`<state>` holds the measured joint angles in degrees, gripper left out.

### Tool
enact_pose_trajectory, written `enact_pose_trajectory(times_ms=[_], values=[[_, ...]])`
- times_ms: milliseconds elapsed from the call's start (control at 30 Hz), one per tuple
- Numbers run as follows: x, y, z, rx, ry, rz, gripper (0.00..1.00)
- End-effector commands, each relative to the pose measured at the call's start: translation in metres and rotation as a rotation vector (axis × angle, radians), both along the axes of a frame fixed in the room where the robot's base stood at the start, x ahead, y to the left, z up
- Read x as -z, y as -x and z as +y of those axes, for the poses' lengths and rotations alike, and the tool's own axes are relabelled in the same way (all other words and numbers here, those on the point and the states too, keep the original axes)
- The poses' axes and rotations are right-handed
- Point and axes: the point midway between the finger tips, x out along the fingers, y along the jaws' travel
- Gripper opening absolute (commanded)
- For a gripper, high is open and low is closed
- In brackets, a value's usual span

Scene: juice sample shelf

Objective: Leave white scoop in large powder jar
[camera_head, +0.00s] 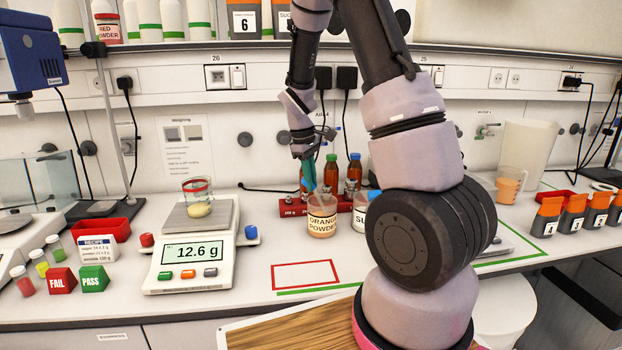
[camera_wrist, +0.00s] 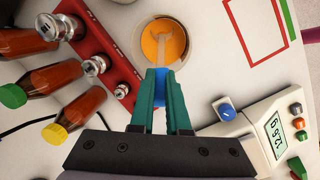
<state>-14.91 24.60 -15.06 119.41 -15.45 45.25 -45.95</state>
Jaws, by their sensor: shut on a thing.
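The jar labelled orange powder (camera_head: 322,222) stands upright on the bench, open at the top. In the wrist view I look down into the jar (camera_wrist: 186,40) and see orange powder (camera_wrist: 149,45) inside. The pale scoop (camera_wrist: 161,44) reaches into the jar mouth, its far end over or in the powder; I cannot tell how deep. My gripper (camera_head: 309,184) is right above the jar, fingers pointing down. In the wrist view the teal fingertips (camera_wrist: 161,78) are closed at the jar's near rim, on the scoop's handle end, with blue between them.
A red rack (camera_head: 292,210) with several brown bottles stands just behind the jar. A second jar (camera_head: 360,214) is close on its right. A scale (camera_head: 198,255) reading 12.6 g, bearing a glass beaker (camera_head: 199,204), is left. The red-outlined area (camera_head: 304,275) in front is bare.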

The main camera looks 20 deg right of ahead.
Motion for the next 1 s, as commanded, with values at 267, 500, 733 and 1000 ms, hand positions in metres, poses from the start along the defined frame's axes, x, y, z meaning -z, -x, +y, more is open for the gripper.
enact_pose_trajectory(times_ms=[267, 500, 733, 1000], values=[[0.0, 0.0, 0.0, 0.0, 0.0, 0.0, 0.33], [0.0, 0.0, 0.0, 0.0, 0.0, 0.0, 0.49], [-0.009, -0.001, 0.001, -0.001, 0.0, -0.003, 0.49], [-0.059, -0.003, 0.009, -0.001, 0.0, -0.005, 0.49]])
